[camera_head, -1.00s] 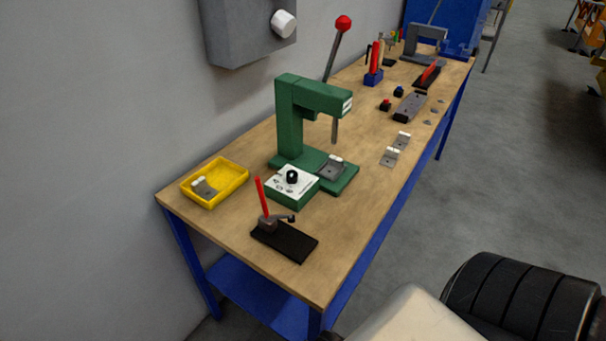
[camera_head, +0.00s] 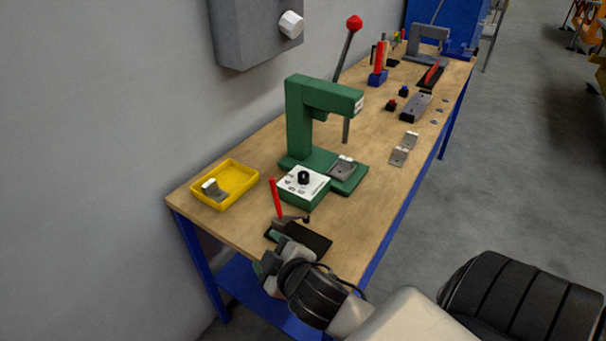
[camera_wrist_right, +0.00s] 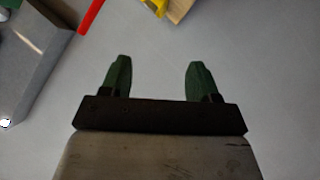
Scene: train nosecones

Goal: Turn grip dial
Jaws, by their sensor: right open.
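A black dial knob (camera_head: 303,177) sits on the white top of a small green control box (camera_head: 303,188), at the front of the green lever press (camera_head: 300,125). A second, white knob (camera_head: 291,24) sticks out of a grey box (camera_head: 245,35) on the wall. My right gripper (camera_head: 268,254) is low at the near end of the bench, beside the black clamp plate and away from both knobs. In the right wrist view its two green fingers (camera_wrist_right: 158,72) are apart with nothing between them. My left gripper is not in view.
A yellow tray (camera_head: 253,180) holding a small metal part stands left of the press. A red-handled clamp on a black plate (camera_head: 312,240) lies near the gripper. The press lever has a red ball (camera_head: 354,22). Loose plates (camera_head: 399,156) lie to the right. The bench's front right is clear.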

